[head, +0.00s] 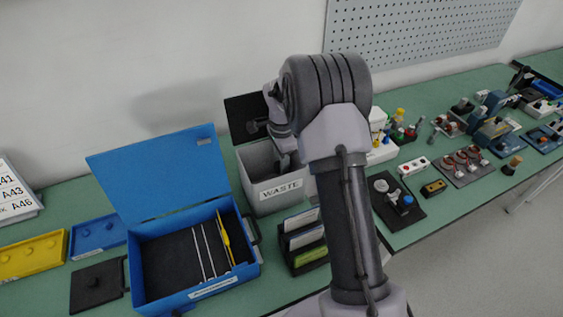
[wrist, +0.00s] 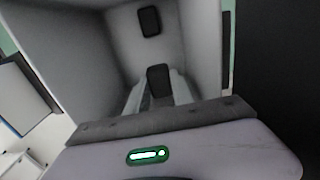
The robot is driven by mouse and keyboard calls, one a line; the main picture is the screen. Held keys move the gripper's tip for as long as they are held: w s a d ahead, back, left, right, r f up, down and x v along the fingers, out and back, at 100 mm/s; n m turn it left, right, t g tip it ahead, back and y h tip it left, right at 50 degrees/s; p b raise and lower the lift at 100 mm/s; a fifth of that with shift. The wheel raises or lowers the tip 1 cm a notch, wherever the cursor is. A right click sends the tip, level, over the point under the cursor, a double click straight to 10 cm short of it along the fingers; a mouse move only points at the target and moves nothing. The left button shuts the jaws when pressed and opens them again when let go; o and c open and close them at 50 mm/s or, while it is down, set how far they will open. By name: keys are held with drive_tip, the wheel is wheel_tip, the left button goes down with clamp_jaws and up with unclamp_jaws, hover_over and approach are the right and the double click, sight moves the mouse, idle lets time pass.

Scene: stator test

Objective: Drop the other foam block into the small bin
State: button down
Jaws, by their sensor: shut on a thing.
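The small bin (head: 262,207) is a grey open-topped box labelled WASTE, with its dark lid (head: 243,112) raised behind it. My gripper (wrist: 158,88) points down into the bin's mouth, and its fingers are shut on a dark foam block (wrist: 158,78). The grey inner walls of the bin (wrist: 200,45) surround the fingers in the wrist view. Another dark block (wrist: 149,21) lies inside the bin, beyond the held one. The held block is hidden in the head view by the bin and my arm.
An open blue case (head: 165,250) with thin tools stands left of the bin. A black holder with cards (head: 305,245) stands in front of the bin. Yellow (head: 32,257) and blue trays lie far left. Several parts and fixtures (head: 465,160) crowd the green bench at right.

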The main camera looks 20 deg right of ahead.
drive_tip(key=c, duration=1)
unclamp_jaws()
drive_tip(key=shift+c, duration=0.2)
wheel_tip(320, 180, up, 29)
drive_tip(key=p, duration=1.5)
drive_tip(key=shift+r+p, duration=0.2)
drive_tip(key=shift+p, duration=0.2)
